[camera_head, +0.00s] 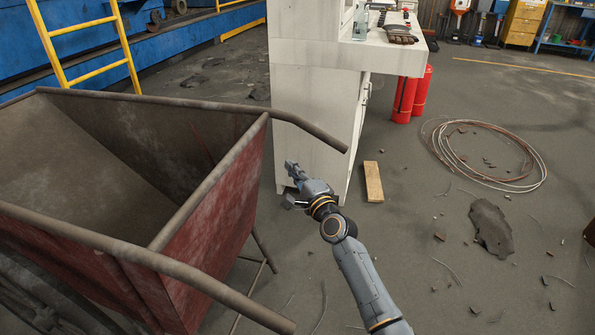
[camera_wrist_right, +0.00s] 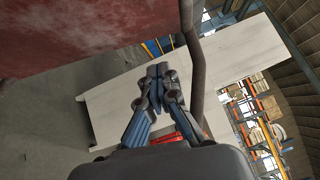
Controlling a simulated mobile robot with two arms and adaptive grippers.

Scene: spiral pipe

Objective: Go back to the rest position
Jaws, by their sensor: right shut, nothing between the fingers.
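My right gripper (camera_head: 291,184) is in the middle of the head view, its arm coming in from the lower right. It is in front of the white cabinet and just right of the red cart. In the right wrist view its fingers (camera_wrist_right: 158,72) are together with nothing between them. My left gripper is not in view.
A rusty red cart (camera_head: 215,225) with two long handles fills the left, close to my right gripper. A white cabinet (camera_head: 310,120) stands behind.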

